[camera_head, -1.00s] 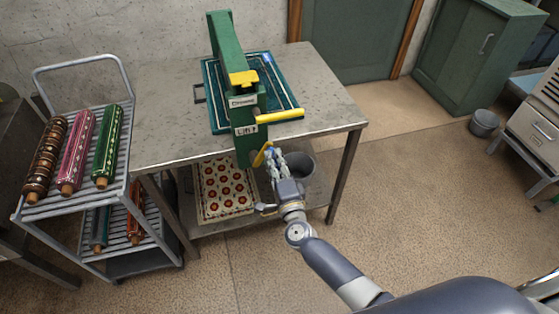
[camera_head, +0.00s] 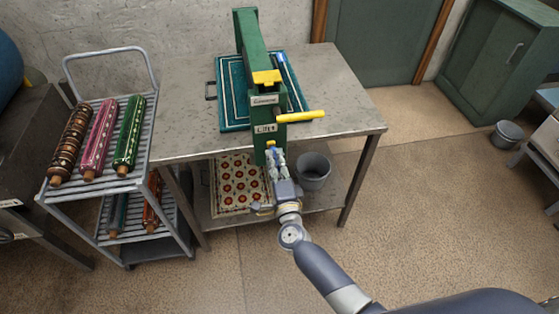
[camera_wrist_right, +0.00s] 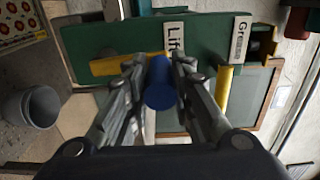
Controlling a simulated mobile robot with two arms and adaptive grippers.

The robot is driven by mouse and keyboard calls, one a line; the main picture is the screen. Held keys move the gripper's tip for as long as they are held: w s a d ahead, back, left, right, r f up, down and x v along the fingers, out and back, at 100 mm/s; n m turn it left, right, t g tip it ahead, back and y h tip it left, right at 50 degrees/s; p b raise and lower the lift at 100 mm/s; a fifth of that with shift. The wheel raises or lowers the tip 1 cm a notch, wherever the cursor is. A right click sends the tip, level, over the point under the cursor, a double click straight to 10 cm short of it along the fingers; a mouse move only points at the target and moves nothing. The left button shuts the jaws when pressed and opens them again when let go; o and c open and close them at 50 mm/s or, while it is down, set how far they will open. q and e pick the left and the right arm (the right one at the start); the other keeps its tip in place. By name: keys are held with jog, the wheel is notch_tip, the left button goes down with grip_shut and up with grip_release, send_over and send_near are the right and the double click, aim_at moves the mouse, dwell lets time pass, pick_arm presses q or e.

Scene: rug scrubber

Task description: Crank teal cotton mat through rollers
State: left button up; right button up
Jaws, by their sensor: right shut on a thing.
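The teal mat (camera_head: 232,97), with pale border lines, lies flat on the metal table, under the tall green roller machine (camera_head: 250,45). It shows on both sides of the machine; its middle is hidden. My right gripper (camera_head: 272,153) is at the machine's front, below the "Lift" label. In the right wrist view its fingers are shut on the blue crank handle (camera_wrist_right: 160,84). A yellow crank arm (camera_wrist_right: 108,66) shows behind the fingers. A longer yellow lever (camera_head: 301,117) sticks out to the right above my gripper. My left gripper is not in view.
A grey bucket (camera_head: 313,172) and a red-flowered mat (camera_head: 233,186) are on the table's lower shelf. A cart (camera_head: 105,196) with several rolled mats stands at the left. A green cabinet (camera_head: 500,60) stands at the back right. The floor at the right is mostly open.

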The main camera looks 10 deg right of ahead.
jog(key=shift+s+f, duration=0.1)
jog(key=shift+f, duration=0.3)
